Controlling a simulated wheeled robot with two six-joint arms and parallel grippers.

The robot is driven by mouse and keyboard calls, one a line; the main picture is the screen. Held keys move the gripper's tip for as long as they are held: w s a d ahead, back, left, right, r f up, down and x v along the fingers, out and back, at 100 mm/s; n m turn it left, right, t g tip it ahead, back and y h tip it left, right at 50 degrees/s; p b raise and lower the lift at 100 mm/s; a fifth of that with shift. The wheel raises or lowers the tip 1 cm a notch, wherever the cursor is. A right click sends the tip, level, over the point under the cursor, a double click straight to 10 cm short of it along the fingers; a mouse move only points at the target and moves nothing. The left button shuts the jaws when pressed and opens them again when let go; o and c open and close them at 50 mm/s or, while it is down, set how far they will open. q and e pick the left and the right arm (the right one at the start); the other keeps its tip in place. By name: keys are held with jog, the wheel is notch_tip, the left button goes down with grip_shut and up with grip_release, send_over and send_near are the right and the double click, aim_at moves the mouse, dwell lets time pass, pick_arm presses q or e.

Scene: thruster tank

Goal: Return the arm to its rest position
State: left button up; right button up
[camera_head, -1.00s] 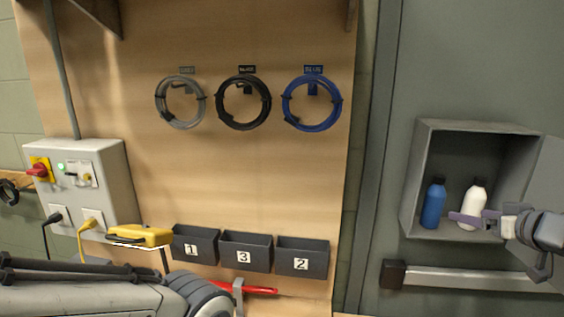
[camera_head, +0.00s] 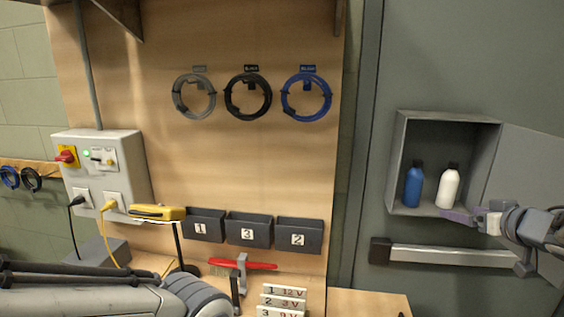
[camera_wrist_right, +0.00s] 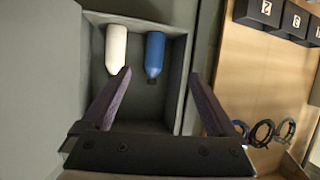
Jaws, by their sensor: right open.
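My right gripper (camera_head: 456,216) is at the right in the head view, its purple fingers just in front of the lower edge of an open grey wall cabinet (camera_head: 393,160). In the right wrist view its two fingers (camera_wrist_right: 159,73) are spread apart with nothing between them. A white bottle (camera_head: 448,188) and a blue bottle (camera_head: 413,186) stand upright in the cabinet, beyond the fingertips. My left arm lies across the bottom left of the head view; its gripper is not visible.
The cabinet door (camera_head: 535,165) stands open beside my right arm. A grey bar (camera_head: 450,257) runs below the cabinet. Three numbered bins (camera_head: 250,230), a yellow device (camera_head: 157,212), a red-handled brush (camera_head: 245,265) and labelled plates (camera_head: 283,298) are around the workbench at the left.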

jog(key=w+a+f+n+g+b, duration=0.15)
jog(key=a+f, duration=0.25)
jog(key=a, duration=0.7)
jog(key=a+f+g+b, duration=0.2)
jog(key=a+f, duration=0.2)
jog(key=a, duration=0.7)
jog(key=s+a+f+n+g+b, duration=0.1)
jog(key=s+a+f+n+g, duration=0.1)
jog(key=s+a, duration=0.4)
jog(key=s+a+f+n+g+y, duration=0.1)
jog(key=s+a+f+g, duration=0.3)
jog(key=s, duration=0.9)
jog(key=s+a+f+n+g+b, duration=0.1)
jog(key=s+a+f+n+g, duration=0.1)
jog(key=s+a+f+g, duration=0.2)
jog(key=s+a+f, duration=0.2)
jog(key=s+a, duration=0.2)
jog(key=s, duration=0.2)
jog(key=shift+n+b, duration=0.35)
jog(key=shift+w, duration=0.1)
